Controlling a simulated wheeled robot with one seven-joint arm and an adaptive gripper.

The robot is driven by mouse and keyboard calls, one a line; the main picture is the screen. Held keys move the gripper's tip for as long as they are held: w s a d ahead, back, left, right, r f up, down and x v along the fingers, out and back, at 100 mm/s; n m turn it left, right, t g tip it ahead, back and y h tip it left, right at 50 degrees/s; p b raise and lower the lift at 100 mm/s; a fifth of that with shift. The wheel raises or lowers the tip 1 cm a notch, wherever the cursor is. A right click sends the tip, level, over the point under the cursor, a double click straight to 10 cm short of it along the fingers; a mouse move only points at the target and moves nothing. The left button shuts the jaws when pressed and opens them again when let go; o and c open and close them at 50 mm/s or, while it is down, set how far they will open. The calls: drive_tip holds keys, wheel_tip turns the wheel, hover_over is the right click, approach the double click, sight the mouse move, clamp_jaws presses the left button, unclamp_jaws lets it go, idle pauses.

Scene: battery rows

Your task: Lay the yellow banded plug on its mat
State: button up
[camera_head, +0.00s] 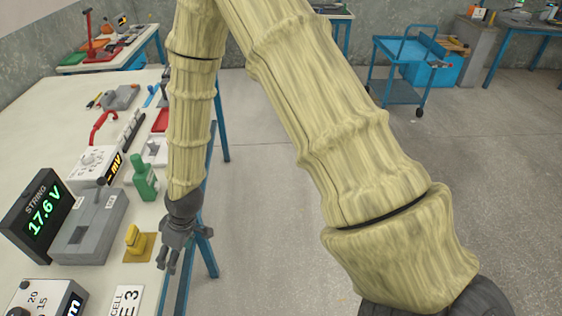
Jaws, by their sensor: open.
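The yellow plug (134,238) is on the white table near its right edge. It overlaps the left part of a small tan mat (149,245) in the picture; I cannot tell whether it lies fully on the mat or partly beside it. Its band is too small to make out. My gripper (167,266) hangs with its fingers pointing down, just right of the mat and near the table's edge. It is open, with nothing seen between its fingers.
A grey block (92,228), a green bottle-shaped item (143,178) and a display reading 17.6 V (37,214) stand left of and behind the plug. A "CELL E 3" card (125,301) lies in front. Open floor (290,240) is to the right.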

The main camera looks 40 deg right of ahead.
drive_tip(key=s+d+f+m+h, duration=0.1)
drive_tip(key=s+d+f+m, duration=0.1)
drive_tip(key=s+d+f, duration=0.3)
drive_tip(key=s+d+f+m+g+h, duration=0.1)
drive_tip(key=s+d+f+m, duration=0.2)
drive_tip(key=s, duration=1.1)
drive_tip(key=s+d+f+m+h, duration=0.1)
drive_tip(key=s+d+f+m, duration=0.1)
drive_tip(key=s+d+f, duration=0.5)
wheel_tip(320, 180, down, 3)
drive_tip(key=shift+s+d+f+g+h, duration=0.15)
drive_tip(key=shift+s+d+g+h, duration=0.15)
drive_tip(key=shift+s, duration=0.85)
drive_tip(key=shift+a, duration=0.1)
